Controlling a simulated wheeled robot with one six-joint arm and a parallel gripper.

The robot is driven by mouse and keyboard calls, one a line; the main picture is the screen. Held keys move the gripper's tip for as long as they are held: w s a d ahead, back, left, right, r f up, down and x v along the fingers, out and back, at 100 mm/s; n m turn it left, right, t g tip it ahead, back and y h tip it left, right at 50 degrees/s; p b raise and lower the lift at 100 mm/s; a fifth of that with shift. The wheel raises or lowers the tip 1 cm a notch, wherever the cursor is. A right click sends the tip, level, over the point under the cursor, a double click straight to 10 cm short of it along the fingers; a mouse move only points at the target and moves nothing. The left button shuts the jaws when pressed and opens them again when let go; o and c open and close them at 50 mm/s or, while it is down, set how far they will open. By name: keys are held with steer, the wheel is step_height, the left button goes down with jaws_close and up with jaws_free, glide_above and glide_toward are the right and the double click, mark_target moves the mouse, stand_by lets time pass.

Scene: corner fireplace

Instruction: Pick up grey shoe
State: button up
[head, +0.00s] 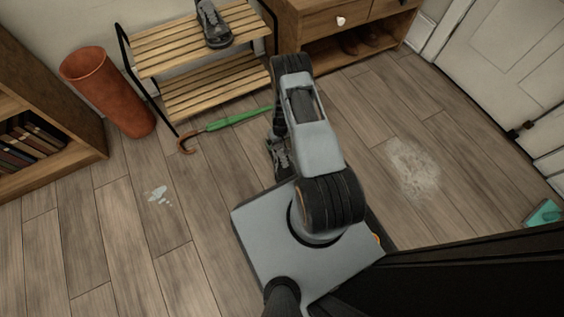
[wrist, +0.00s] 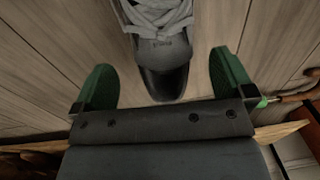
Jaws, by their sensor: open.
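A grey shoe (wrist: 160,45) with pale laces and a black toe cap lies on the wooden floor in the wrist view. My gripper (wrist: 163,80) is open, one green-padded finger on each side of the toe, with a gap on both sides. How far above the floor the fingers are, I cannot tell. In the head view the floor shoe (head: 281,156) shows beside my arm, which hides part of it and the gripper. Another grey shoe (head: 215,27) stands on the rack's upper shelf.
A slatted shoe rack (head: 165,58) stands at the back. A green umbrella (head: 235,119) with a brown hooked handle lies before it. A terracotta bin (head: 108,92) and bookcase (head: 48,125) are at left. A drawer cabinet (head: 315,27) is behind. Open floor lies left and right.

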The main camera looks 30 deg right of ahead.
steer(key=f+b, duration=0.2)
steer(key=f, duration=0.1)
steer(key=f+b, duration=0.1)
steer(key=f, duration=0.1)
steer(key=shift+w+a, duration=0.15)
steer(key=shift+a, duration=0.15)
steer(key=shift+r, duration=0.1)
steer(key=shift+c, duration=0.4)
steer(key=c, duration=1.3)
